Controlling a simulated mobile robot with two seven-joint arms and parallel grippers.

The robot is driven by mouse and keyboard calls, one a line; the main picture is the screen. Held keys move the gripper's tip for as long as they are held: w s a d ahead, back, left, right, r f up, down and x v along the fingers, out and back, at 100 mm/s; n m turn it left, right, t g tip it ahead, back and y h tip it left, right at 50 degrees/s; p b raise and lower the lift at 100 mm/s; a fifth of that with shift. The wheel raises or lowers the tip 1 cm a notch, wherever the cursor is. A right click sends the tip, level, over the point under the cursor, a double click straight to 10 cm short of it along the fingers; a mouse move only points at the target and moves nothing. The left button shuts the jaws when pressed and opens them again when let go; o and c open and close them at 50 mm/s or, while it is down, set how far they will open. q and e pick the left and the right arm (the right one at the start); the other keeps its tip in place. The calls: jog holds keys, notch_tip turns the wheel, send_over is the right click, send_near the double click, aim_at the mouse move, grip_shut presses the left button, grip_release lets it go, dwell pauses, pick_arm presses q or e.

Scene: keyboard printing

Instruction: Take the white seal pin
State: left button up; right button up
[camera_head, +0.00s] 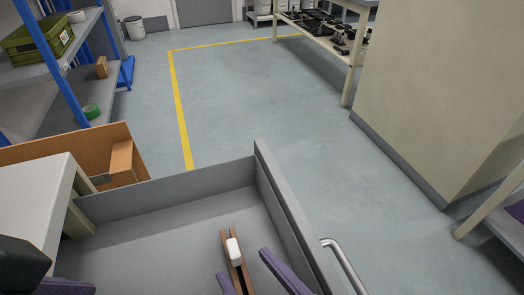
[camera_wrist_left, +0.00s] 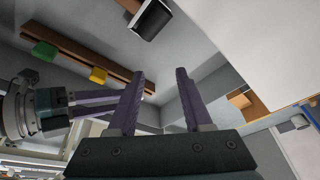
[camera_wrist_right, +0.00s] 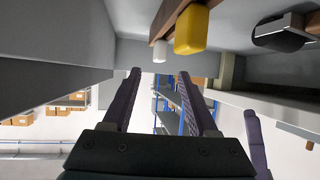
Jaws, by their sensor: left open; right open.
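The white seal pin (camera_head: 234,251) sits on a brown wooden rail (camera_head: 224,239) inside the open grey drawer. It also shows in the right wrist view (camera_wrist_right: 160,50), just beyond a yellow pin (camera_wrist_right: 191,31). My right gripper (camera_head: 243,262) is open and empty. Its fingers are close to the white pin, apparently either side of the rail in the head view. My left gripper (camera_head: 66,286) is mostly out of the head view at lower left; its own view (camera_wrist_left: 159,77) shows it open and empty. I cannot make out the white pin in the left wrist view.
A green pin (camera_wrist_left: 44,50) sits on the rail too. The drawer's front wall (camera_head: 287,212) has a metal handle (camera_head: 343,264). A black and white object (camera_wrist_left: 151,19) is near the left gripper. A white tabletop (camera_head: 32,195) and an orange-brown box (camera_head: 122,157) are at left.

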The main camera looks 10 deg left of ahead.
aim_at(235, 249)
jog(key=shift+x, duration=0.9)
pick_arm(q)
notch_tip(235, 249, down, 3)
jog(key=b, duration=0.2)
jog(key=shift+d+f+b, duration=0.1)
jog(key=shift+b, duration=0.3)
pick_arm(e)
jog(key=x, duration=0.4)
jog(key=shift+w+f, duration=0.25)
jog(key=shift+f, duration=0.15)
jog(key=shift+w+a, duration=0.15)
pick_arm(q)
jog(key=shift+a, duration=0.2)
pick_arm(e)
jog(key=c, duration=0.4)
grip_shut()
